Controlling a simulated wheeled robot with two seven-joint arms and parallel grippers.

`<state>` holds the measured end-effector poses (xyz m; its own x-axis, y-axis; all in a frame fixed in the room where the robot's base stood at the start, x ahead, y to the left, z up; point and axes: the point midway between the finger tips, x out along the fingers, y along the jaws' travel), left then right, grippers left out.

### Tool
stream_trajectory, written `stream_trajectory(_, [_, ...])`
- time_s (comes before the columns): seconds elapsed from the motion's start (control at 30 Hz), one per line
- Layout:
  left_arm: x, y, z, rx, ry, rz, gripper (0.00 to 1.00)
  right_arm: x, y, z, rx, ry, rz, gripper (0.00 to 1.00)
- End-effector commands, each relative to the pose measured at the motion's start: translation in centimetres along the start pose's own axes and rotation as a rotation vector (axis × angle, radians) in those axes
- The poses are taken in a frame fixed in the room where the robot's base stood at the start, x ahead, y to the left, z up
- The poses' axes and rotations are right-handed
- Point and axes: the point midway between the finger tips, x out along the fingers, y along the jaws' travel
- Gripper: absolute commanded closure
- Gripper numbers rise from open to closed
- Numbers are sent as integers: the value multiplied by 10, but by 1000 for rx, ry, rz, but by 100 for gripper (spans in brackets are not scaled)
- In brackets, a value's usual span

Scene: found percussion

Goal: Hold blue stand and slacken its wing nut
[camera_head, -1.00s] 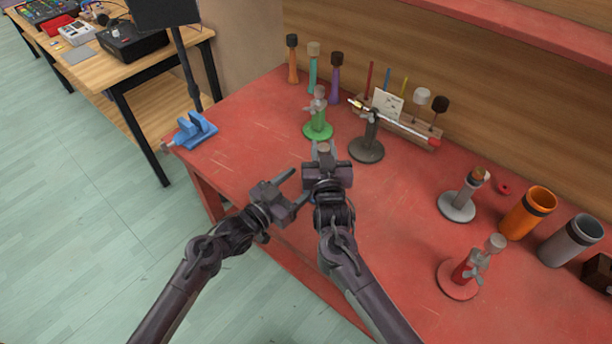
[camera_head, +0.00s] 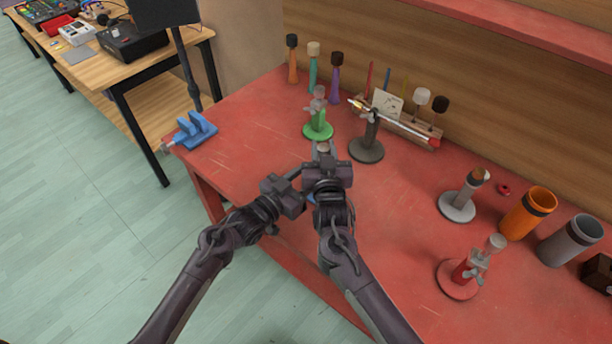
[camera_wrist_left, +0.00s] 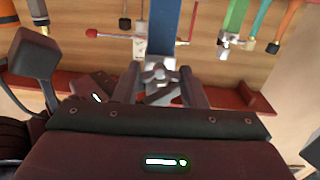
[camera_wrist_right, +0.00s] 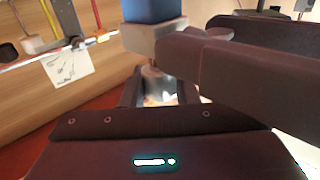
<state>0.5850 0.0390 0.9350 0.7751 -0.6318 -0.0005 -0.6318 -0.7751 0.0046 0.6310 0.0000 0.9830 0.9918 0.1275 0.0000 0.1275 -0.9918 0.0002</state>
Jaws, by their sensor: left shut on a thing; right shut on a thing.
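The blue stand is mostly hidden behind my grippers in the head view; a bit of blue (camera_head: 312,197) and its grey top (camera_head: 323,147) show. In the left wrist view its blue post (camera_wrist_left: 176,28) rises behind the grey wing nut (camera_wrist_left: 158,72). My left gripper (camera_head: 295,178) is shut on the wing nut, coming in from the left. My right gripper (camera_head: 325,165) is shut on the grey upper part of the stand (camera_wrist_right: 157,86), by the grey collar (camera_wrist_right: 150,36). The exact finger contacts are partly hidden.
A green stand (camera_head: 318,130) and a dark stand (camera_head: 367,150) with a rod are just behind. A blue clamp (camera_head: 196,130) sits at the left table corner. Grey and red stands (camera_head: 460,280) and orange and grey cups (camera_head: 528,213) stand right. The red table's middle is clear.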

Motion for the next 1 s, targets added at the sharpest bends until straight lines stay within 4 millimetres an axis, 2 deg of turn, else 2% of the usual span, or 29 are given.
stream_trajectory(0.3, [0,1,0,-237,1,2,85,0,1,0,0,0,2,100])
stream_trajectory(0.6, [0,1,0,-250,1,3,85,0,1,0,0,-1,2,100])
stream_trajectory(0.63, [0,1,0,-250,1,3,58,0,1,0,0,-1,2,100])
stream_trajectory(0.77, [0,1,0,-249,1,2,41,0,1,0,0,0,2,100])
stream_trajectory(1.0, [0,1,0,-248,0,1,40,0,1,0,0,0,1,100])
